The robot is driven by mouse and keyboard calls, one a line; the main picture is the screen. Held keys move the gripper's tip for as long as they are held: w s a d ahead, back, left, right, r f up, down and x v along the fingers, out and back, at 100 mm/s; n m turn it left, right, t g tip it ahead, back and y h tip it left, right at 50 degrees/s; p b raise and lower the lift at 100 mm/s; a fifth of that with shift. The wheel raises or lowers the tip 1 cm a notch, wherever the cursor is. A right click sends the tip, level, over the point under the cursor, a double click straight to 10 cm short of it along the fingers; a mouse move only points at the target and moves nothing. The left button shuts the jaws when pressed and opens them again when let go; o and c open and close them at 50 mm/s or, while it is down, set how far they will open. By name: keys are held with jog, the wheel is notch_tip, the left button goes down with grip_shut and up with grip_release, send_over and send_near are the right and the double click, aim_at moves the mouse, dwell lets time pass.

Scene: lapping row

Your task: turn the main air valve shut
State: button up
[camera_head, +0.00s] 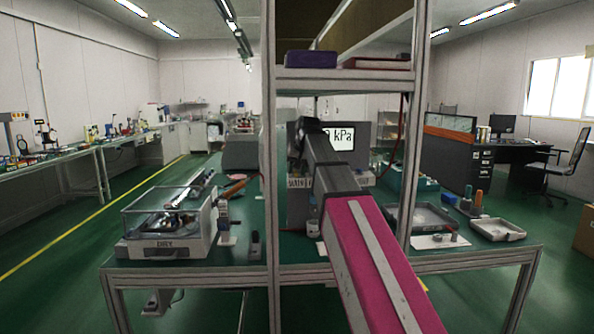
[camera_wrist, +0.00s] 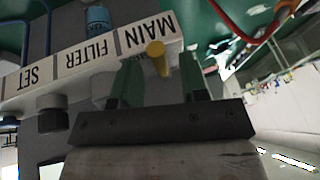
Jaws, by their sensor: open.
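The main air valve shows in the wrist view as a yellow lever (camera_wrist: 156,56) beside the MAIN label on a white label strip (camera_wrist: 100,52). The view is upside down, so the letters are inverted. My gripper (camera_wrist: 160,72) is open, with one green finger on each side of the lever in the picture. Whether either finger touches the lever I cannot tell. In the head view my magenta arm reaches to a grey unit with a kPa display (camera_head: 338,136), and my arm hides the valve and gripper there.
The strip also carries FILTER and SET labels, with a dark knob (camera_wrist: 52,120) near SET and a blue cylinder (camera_wrist: 97,18) near FILTER. A red hose (camera_wrist: 262,32) runs close by. Frame posts (camera_head: 270,180) and a shelf (camera_head: 345,78) surround my arm. A lidded machine (camera_head: 165,245) stands left.

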jog(key=v, duration=0.7)
jog(key=shift+r, duration=0.15)
jog(key=shift+s+d, duration=0.1)
jog(key=shift+s, duration=0.1)
